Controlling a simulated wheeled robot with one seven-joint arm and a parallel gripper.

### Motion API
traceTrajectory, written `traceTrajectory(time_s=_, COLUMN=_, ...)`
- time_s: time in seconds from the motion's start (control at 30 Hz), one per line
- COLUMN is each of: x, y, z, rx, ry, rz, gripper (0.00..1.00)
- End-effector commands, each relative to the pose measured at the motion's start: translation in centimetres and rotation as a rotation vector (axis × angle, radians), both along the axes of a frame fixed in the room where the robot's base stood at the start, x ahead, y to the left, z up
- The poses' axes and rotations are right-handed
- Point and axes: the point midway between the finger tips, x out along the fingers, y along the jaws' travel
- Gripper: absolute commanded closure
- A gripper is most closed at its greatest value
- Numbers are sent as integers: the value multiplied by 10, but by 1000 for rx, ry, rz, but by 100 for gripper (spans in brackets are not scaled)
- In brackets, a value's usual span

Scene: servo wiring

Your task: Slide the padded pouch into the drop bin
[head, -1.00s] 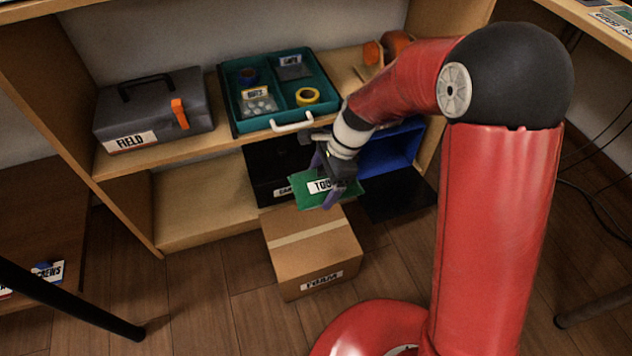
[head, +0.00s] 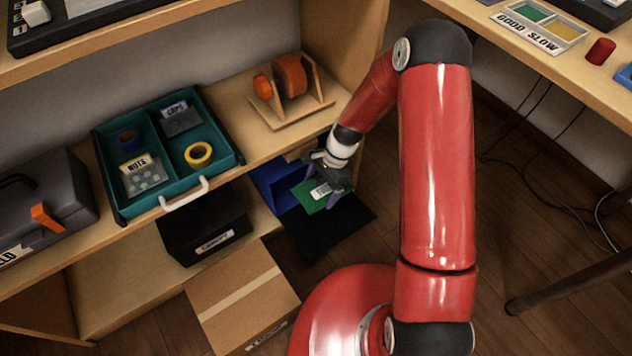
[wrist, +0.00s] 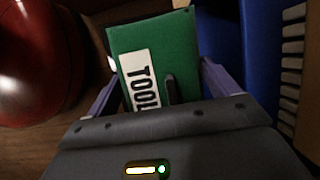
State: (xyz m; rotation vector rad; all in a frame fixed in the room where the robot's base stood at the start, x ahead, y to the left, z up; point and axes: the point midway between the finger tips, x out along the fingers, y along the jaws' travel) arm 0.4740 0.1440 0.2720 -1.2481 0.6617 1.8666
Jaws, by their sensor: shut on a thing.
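The padded pouch (head: 310,194) is green with a white label reading "TOOL…". My gripper (head: 324,190) is shut on it and holds it in front of the lower shelf. In the wrist view, the pouch (wrist: 183,42) lies flat between the two purple fingers (wrist: 160,88), its far end sticking out beyond them. A blue open-fronted bin (head: 272,182), likely the drop bin, stands on the lower shelf just left of the pouch and partly behind it. Its blue wall (wrist: 226,45) is right of the pouch in the wrist view. The pouch appears outside the bin.
A black flat panel (head: 330,228) extends in front of the blue bin. A black box (head: 205,222) stands left of the bin, with a cardboard box (head: 240,300) in front. A teal tray (head: 165,195) and an orange reel stand (head: 290,82) sit on the shelf above.

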Motion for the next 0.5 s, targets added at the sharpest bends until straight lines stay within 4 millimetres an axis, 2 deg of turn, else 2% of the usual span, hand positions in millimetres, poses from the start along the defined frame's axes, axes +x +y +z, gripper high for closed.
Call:
traceTrajectory(time_s=0.27, x=0, y=0, z=-15, rx=0, ry=0, rz=0, gripper=39)
traceTrajectory(time_s=0.5, x=0, y=0, z=-38, rx=0, ry=2, rz=-1, gripper=39)
